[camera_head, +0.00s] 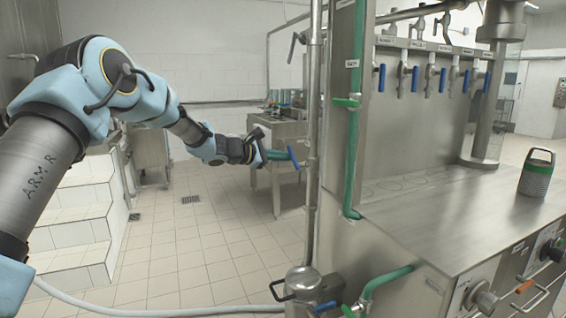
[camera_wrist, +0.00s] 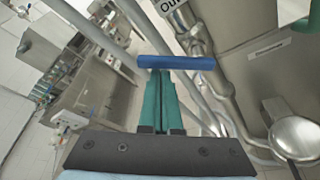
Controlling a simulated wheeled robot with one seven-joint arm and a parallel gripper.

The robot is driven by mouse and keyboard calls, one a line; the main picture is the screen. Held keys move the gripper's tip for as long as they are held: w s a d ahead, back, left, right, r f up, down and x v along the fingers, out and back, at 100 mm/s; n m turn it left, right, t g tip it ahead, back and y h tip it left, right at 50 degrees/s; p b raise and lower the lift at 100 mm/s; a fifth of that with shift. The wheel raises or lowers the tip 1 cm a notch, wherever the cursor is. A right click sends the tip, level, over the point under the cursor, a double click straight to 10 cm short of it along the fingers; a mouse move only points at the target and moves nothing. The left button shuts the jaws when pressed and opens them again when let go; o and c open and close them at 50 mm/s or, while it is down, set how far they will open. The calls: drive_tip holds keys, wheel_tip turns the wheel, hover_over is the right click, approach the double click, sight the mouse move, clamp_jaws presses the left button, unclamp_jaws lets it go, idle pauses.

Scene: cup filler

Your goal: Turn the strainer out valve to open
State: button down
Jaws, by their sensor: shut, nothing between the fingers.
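A blue valve handle (camera_head: 293,157) stands tilted beside the vertical steel pipe in the head view. In the wrist view, the blue handle (camera_wrist: 190,63) lies across the picture just beyond my fingertips. A label partly reading "Out" is near it; the rest is cut off, so I cannot confirm it is the strainer out valve. My gripper (camera_head: 284,155) has green fingers, shut and empty. Its fingertips (camera_wrist: 158,74) are at or very near the handle's middle; I cannot tell whether they touch. A steel canister (camera_head: 303,281), seemingly the strainer, stands low in front of the machine.
The vertical steel pipe (camera_head: 314,120) and a green pipe (camera_head: 353,160) run close right of my gripper. A side table (camera_head: 278,134) stands behind. The tiled floor (camera_head: 190,245) is mostly clear.

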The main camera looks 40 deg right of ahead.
drive_tip(key=shift+s+m+b, duration=0.1)
drive_tip(key=shift+m+b, duration=0.3)
drive_tip(key=shift+b, duration=1.6)
drive_tip(key=b, duration=0.3)
drive_tip(key=shift+s+m+t+h, duration=0.1)
drive_tip(key=shift+m+t+h, duration=0.2)
drive_tip(key=m+b, duration=0.1)
drive_tip(key=b, duration=0.3)
drive_tip(key=m+b, duration=0.1)
drive_tip(key=b, duration=0.3)
drive_tip(key=s+h+b, duration=0.1)
drive_tip(key=b, duration=0.4)
drive_tip(key=shift+a+r+m+t, duration=0.25)
drive_tip(key=shift+r+m+t, duration=0.1)
drive_tip(key=shift+m+t, duration=0.05)
drive_tip(key=m+b, duration=0.1)
drive_tip(key=b, duration=0.3)
drive_tip(key=s+r+m+h+b, duration=0.1)
drive_tip(key=b, duration=0.3)
drive_tip(key=m+b, duration=0.2)
drive_tip(key=b, duration=0.2)
drive_tip(key=shift+s+a+r, duration=0.25)
drive_tip(key=shift+s+r, duration=0.05)
drive_tip(key=shift+r, duration=0.05)
drive_tip(key=shift+r+h+b, duration=0.15)
drive_tip(key=shift+h+b, duration=0.15)
drive_tip(key=shift+b, duration=0.1)
